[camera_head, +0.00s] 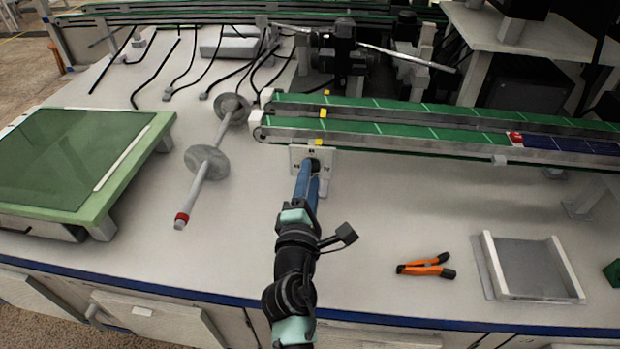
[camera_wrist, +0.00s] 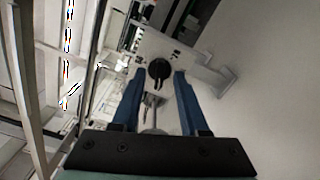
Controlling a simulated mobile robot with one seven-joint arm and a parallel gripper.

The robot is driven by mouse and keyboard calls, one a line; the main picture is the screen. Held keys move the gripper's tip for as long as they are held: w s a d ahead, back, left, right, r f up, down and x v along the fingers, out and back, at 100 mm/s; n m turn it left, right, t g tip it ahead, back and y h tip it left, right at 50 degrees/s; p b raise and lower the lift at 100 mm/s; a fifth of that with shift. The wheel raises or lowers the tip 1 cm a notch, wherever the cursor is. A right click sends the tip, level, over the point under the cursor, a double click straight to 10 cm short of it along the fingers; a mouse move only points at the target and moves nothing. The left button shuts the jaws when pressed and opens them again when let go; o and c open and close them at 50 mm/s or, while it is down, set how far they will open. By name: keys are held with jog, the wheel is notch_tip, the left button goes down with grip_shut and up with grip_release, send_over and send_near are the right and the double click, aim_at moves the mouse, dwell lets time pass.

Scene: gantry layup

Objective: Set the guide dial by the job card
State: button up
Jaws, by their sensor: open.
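The guide dial is a black round knob on a pale plate (camera_wrist: 182,70) with small dark marks around it. In the wrist view the dial (camera_wrist: 159,68) lies between and just beyond my fingertips; I cannot tell whether they touch it. In the head view the plate (camera_head: 298,152) stands below the near end of the green conveyor, and my gripper (camera_head: 307,170) reaches up to it, partly hiding the dial (camera_head: 315,163). My gripper (camera_wrist: 157,82) is open, with its blue fingers apart. The dial's setting is too small to read. I cannot make out a job card.
Green conveyor rails (camera_head: 400,135) run rightward above the plate. A grey shaft with discs (camera_head: 208,161) lies to the left, beside a green-framed board (camera_head: 140,165). Orange-handled pliers (camera_head: 426,267) and a shallow tray (camera_head: 560,268) lie at right. The bench between is clear.

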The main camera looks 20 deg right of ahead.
jog(key=shift+w+d, duration=0.2)
jog(key=shift+w, duration=0.15)
grip_shut()
jog(key=shift+m, duration=0.3)
jog(key=m+b, duration=0.5)
jog(key=m, duration=0.5)
jog(key=m+b, duration=0.6)
jog(key=m, duration=0.5)
jog(key=shift+a+f, duration=0.15)
jog(key=shift+f, duration=0.05)
dwell(0.5)
